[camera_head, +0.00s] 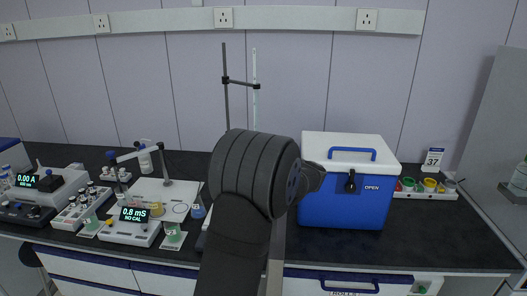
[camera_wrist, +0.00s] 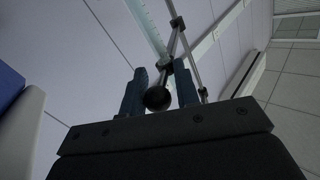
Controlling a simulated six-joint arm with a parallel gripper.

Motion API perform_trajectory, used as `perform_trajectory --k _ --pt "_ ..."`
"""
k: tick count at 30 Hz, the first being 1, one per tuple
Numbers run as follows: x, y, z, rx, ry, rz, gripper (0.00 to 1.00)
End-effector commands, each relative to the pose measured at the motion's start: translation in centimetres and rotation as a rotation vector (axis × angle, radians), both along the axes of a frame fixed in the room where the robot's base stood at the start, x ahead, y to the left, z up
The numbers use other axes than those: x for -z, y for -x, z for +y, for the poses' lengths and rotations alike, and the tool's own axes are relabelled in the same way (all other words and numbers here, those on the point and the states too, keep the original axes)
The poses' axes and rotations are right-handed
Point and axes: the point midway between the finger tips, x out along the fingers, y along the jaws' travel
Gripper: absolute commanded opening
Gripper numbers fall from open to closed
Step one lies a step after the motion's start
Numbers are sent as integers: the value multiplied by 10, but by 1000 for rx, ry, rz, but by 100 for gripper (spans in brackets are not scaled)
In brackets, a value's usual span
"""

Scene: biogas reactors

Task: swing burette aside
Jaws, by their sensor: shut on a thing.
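The burette (camera_head: 254,92) is a thin pale tube standing upright beside a dark stand rod (camera_head: 226,82), joined to it by a clamp (camera_head: 240,83). Their lower parts are hidden behind my arm. In the wrist view the graduated burette (camera_wrist: 151,28) runs up from near the clamp, with the rod (camera_wrist: 193,62) to its right. My gripper (camera_wrist: 159,82) has its two fingers on either side of a dark round knob (camera_wrist: 158,98) and is shut on it. My fingers are hidden by my arm in the head view.
A blue and white cool box (camera_head: 342,205) stands right of my arm. A meter (camera_head: 135,220) and a white stirrer plate (camera_head: 165,195) stand on the bench to the left. A row of colored-cap bottles (camera_head: 428,186) is at the right. The front right bench is clear.

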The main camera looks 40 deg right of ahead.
Motion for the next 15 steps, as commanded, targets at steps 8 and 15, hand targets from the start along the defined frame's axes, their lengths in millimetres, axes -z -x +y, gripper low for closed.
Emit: perform_trajectory --k 8,15 --pt "-6 -2 -1 2 5 -9 0" --pt "-4 -2 0 0 4 -7 44"
